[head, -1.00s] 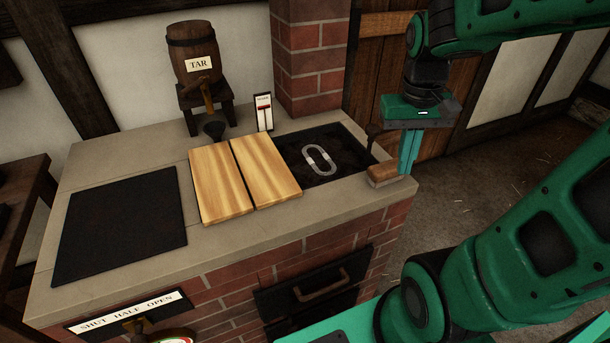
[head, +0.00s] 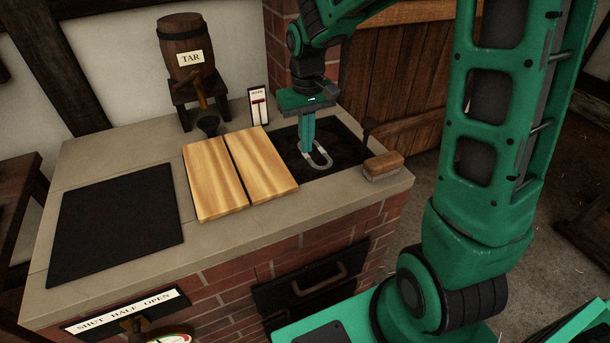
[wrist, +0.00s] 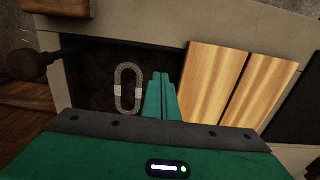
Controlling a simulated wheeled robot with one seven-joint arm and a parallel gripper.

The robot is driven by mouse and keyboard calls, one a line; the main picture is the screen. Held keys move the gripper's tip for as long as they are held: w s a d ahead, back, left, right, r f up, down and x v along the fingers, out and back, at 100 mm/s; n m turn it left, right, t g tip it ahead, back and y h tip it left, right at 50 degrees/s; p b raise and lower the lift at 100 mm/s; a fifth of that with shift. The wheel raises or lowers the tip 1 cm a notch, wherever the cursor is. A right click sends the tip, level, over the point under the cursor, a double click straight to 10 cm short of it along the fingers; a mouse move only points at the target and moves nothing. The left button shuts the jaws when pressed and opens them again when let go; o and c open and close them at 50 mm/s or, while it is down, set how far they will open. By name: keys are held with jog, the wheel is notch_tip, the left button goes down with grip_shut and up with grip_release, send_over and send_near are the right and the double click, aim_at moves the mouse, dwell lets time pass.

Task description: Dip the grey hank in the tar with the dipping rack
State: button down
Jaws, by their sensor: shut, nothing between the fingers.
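The grey hank (head: 324,163) is an oval loop with pale bands. It lies flat in the dark sunken opening (head: 345,150) at the right of the brick bench. It also shows in the wrist view (wrist: 128,88). My gripper (head: 307,151) points down over the opening with its fingers shut and empty. In the wrist view its fingertips (wrist: 161,75) are just beside the hank; I cannot tell whether they touch it. The dark surface under the hank may be the dipping rack or tar; I cannot tell which. A dark knobbed lever (head: 368,124) stands at the opening's right edge.
Two wooden boards (head: 215,180) lie left of the opening. A wooden block (head: 383,164) sits on the right rim. The tar cask (head: 190,48), a small gauge (head: 258,107) and a brick pillar stand behind. A dark plate (head: 115,222) lies at the left.

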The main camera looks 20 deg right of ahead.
notch_tip(320, 180, down, 12)
jog(key=shift+f, duration=0.1)
dwell(0.4)
notch_tip(320, 180, down, 4)
jog(key=shift+r, duration=0.1)
jog(key=shift+s+f, duration=0.1)
jog(key=shift+f, duration=0.2)
jog(key=shift+s+f, duration=0.15)
jog(key=shift+s, duration=0.1)
jog(key=shift+w+r, duration=0.2)
jog(key=shift+r, duration=0.05)
notch_tip(320, 180, up, 14)
jog(key=shift+w, duration=0.15)
